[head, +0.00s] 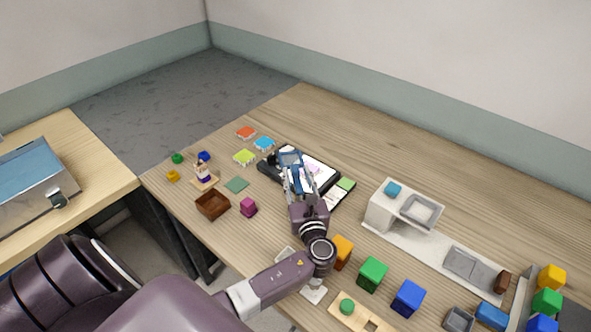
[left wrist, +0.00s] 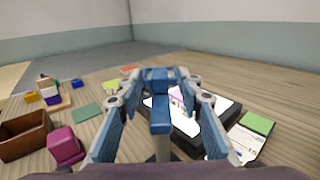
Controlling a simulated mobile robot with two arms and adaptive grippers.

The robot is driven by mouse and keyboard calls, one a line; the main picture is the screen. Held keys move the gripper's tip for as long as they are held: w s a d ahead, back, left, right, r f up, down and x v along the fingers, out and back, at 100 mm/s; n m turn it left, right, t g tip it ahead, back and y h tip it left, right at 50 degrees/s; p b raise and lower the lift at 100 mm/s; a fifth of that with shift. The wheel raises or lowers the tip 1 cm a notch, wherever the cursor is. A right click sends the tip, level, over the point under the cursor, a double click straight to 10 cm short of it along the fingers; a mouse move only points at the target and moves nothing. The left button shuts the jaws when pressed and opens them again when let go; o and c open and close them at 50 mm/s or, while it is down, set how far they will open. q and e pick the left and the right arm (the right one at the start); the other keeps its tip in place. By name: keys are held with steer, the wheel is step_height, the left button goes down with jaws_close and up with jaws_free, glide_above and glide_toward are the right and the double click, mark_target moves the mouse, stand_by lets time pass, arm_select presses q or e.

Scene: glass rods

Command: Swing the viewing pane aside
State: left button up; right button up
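My left gripper (head: 291,165) reaches over a black-framed box with a lit white face (head: 325,166) that has pink pieces on it. In the left wrist view my fingers draw in towards a blue upright part (left wrist: 160,117) at the centre. I cannot tell whether this part is the viewing pane's edge or part of my gripper, or whether the fingers hold anything. No separate clear pane can be made out; my gripper hides the left of the lit face (left wrist: 213,107). My right gripper is not in view.
A green square (head: 346,184) lies on a pad at the box's right. Orange (head: 342,251), green (head: 372,273) and blue (head: 408,297) blocks stand in front. A white station (head: 379,212) stands right. The back table is clear.

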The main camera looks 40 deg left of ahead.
arm_select(q)
steer(key=v, duration=0.9)
steer(key=shift+d, duration=0.15)
steer(key=shift+r, duration=0.1)
